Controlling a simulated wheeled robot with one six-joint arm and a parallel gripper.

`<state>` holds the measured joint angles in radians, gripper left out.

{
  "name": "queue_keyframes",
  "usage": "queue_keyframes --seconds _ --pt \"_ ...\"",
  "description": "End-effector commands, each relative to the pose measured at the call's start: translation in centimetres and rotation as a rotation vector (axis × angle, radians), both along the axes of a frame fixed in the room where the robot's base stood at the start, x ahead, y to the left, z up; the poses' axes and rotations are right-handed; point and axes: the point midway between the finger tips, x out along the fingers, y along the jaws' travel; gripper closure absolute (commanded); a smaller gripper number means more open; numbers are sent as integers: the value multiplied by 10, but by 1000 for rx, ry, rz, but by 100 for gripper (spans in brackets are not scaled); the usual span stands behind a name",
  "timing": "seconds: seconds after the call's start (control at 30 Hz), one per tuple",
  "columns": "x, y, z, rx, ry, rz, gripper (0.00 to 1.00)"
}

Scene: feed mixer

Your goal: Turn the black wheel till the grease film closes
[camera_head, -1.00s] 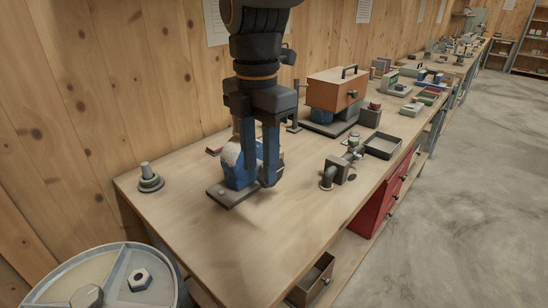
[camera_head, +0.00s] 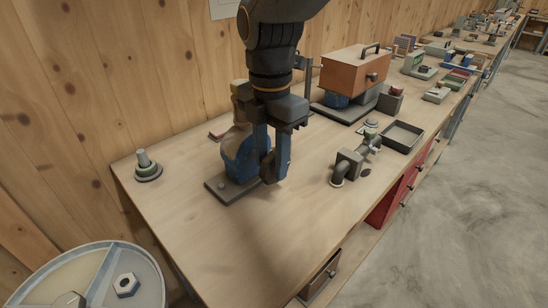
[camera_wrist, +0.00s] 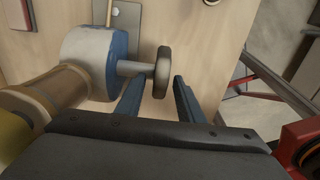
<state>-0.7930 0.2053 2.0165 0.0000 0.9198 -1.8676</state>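The black wheel (camera_wrist: 162,72) stands on a short grey shaft out of a blue and grey housing (camera_wrist: 95,55) in the wrist view. In the head view the housing (camera_head: 236,158) sits on a dark base plate (camera_head: 222,189) on the bench, and the wheel (camera_head: 267,169) shows only partly behind my fingers. My gripper (camera_wrist: 157,86) is open, with one blue finger on each side of the wheel's lower edge. I cannot tell whether either finger touches it. The head view shows my gripper (camera_head: 272,180) pointing down beside the housing. I cannot make out a grease film.
On the wooden bench (camera_head: 215,245), a grey pipe fitting (camera_head: 347,166) and a dark tray (camera_head: 402,136) stand to the right. An orange box on a machine (camera_head: 350,72) is behind. A stepped peg (camera_head: 147,168) stands at left. A round lidded drum (camera_head: 95,275) is at lower left.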

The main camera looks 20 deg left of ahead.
Motion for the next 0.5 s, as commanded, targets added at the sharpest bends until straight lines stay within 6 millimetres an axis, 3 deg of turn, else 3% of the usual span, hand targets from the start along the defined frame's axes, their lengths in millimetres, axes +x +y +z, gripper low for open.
queue_keyframes --seconds 0.4,0.5 --pt "-1 1 -11 0 0 3 66" --pt "-1 1 -10 0 0 3 82"
